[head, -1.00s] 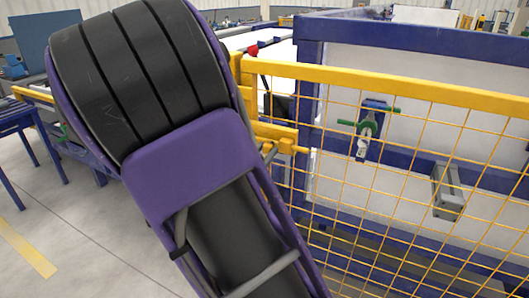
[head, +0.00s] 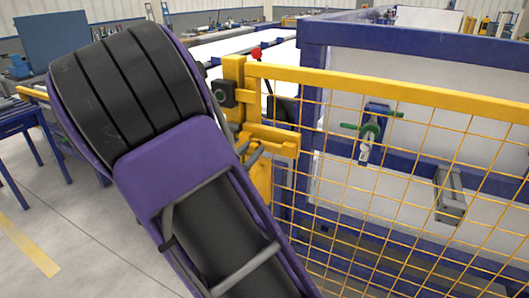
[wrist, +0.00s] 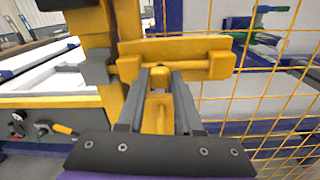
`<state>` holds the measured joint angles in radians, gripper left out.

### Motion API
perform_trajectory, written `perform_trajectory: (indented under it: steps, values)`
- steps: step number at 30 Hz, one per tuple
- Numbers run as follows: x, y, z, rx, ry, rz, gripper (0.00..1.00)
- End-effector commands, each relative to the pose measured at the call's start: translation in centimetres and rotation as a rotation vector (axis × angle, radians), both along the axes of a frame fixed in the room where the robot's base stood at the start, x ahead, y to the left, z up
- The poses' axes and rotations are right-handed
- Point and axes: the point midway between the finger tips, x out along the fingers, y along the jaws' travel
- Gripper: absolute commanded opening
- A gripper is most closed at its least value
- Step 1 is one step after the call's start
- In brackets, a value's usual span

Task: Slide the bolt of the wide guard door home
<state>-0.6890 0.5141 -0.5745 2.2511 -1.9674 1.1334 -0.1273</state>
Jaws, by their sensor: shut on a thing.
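The wide guard door (head: 400,94) is a yellow frame with yellow mesh, right of a yellow post (head: 234,84). A grey block (wrist: 97,67) sits on the post, left of the left guide. My gripper (wrist: 159,76) is shut on the bolt's small yellow handle (wrist: 158,73), between the guides. Whether the rod's left end is inside the grey block is unclear. In the head view, my arm partly covers the latch.
A blue frame with pale panels (head: 350,100) stands behind the mesh. A green-handled fixture (head: 371,130) and a grey box (head: 450,195) lie beyond it. A blue table (head: 18,125) stands at the left. Open floor (head: 75,215) lies left of my arm.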

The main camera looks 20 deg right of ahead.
Motion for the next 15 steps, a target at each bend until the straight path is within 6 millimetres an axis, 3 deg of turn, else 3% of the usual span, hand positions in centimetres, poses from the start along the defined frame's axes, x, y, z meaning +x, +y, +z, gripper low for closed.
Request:
perform_trajectory:
  steps: [3,11,12,15]
  values:
    - [0.91,0.68,0.02,-0.001,0.001,-0.001,0.00]
    - [1.09,0.93,-0.04,0.002,0.000,0.003,0.00]
    - [1.11,0.96,-0.03,0.002,0.000,0.004,0.36]
    - [1.12,0.96,-0.03,0.002,0.000,0.005,0.54]
